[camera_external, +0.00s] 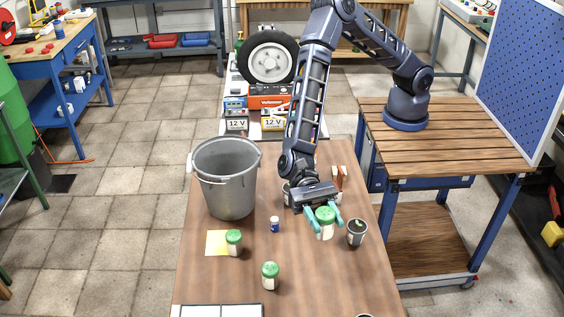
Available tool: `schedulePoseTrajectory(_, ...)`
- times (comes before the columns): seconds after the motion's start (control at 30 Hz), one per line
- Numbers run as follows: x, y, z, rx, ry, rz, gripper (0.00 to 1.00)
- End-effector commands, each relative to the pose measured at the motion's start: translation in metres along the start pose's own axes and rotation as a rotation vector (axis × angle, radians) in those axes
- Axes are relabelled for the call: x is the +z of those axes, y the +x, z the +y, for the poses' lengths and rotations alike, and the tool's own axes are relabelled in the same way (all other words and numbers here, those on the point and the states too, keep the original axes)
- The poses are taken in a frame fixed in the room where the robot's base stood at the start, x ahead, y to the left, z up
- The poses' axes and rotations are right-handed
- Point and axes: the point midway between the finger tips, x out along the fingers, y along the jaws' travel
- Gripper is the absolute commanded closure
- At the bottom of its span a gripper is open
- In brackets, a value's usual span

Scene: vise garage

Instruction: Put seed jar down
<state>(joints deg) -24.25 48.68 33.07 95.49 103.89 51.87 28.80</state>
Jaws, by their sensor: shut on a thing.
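A seed jar (325,230) with a green lid and pale body is between the teal fingers of my gripper (324,216). My gripper is shut on it over the wooden table (215,275). I cannot tell whether the jar's base touches the tabletop. Two similar green-lidded jars are on the table: one jar (234,246) at the yellow note, and another jar (270,275) nearer the front.
A dark pot with a plant (356,234) stands close right of the held jar. A metal bucket (226,180) stands at the back left. A small blue-and-white bottle (275,224), a yellow note (215,241) and a white board (215,311) are left. The front right is mostly clear.

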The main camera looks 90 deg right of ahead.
Motion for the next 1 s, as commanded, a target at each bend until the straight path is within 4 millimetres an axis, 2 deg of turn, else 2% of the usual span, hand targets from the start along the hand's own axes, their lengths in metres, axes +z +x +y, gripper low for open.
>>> schedulePoseTrajectory(0.1,-0.005,0.025,0.022,0.027,0.000,-0.001,0.82)
schedulePoseTrajectory(0.23,-0.008,0.040,0.036,0.043,0.000,0.000,0.82)
schedulePoseTrajectory(0.67,-0.009,0.045,0.041,0.049,-0.001,0.000,0.82)
schedulePoseTrajectory(0.77,-0.018,0.046,0.041,0.049,0.001,0.001,0.82)
schedulePoseTrajectory(1.0,-0.068,0.046,0.042,0.049,0.003,0.001,0.82)
